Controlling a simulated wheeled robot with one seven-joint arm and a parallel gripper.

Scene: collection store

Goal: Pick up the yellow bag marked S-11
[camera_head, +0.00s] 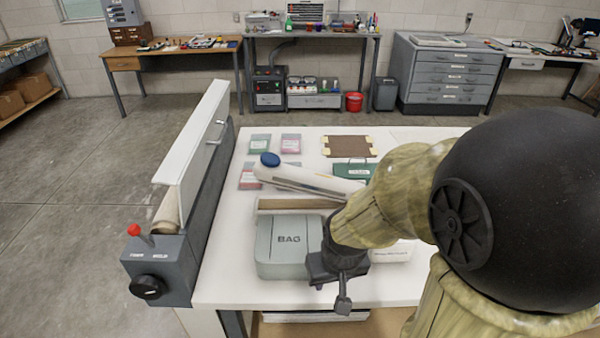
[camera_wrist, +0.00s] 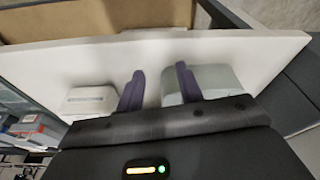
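I cannot make out a yellow bag marked S-11 in either view. Several small flat packets lie on the white table, among them a green one (camera_head: 260,143), a pink one (camera_head: 291,143) and a reddish one (camera_head: 250,176); their marks are too small to read. My gripper (camera_head: 343,298) is over the table's near part, beside the grey box marked BAG (camera_head: 289,240). In the wrist view my gripper (camera_wrist: 160,70) has its two fingers apart, with bare white tabletop showing between them. My arm hides the table's right part.
A long sealer-like device (camera_head: 188,190) with a raised white bar stands along the table's left edge. A white box (camera_head: 392,251) sits right of the gripper. A brown mat (camera_head: 349,146) and a dark green case (camera_head: 353,170) lie further back. Open floor is to the left.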

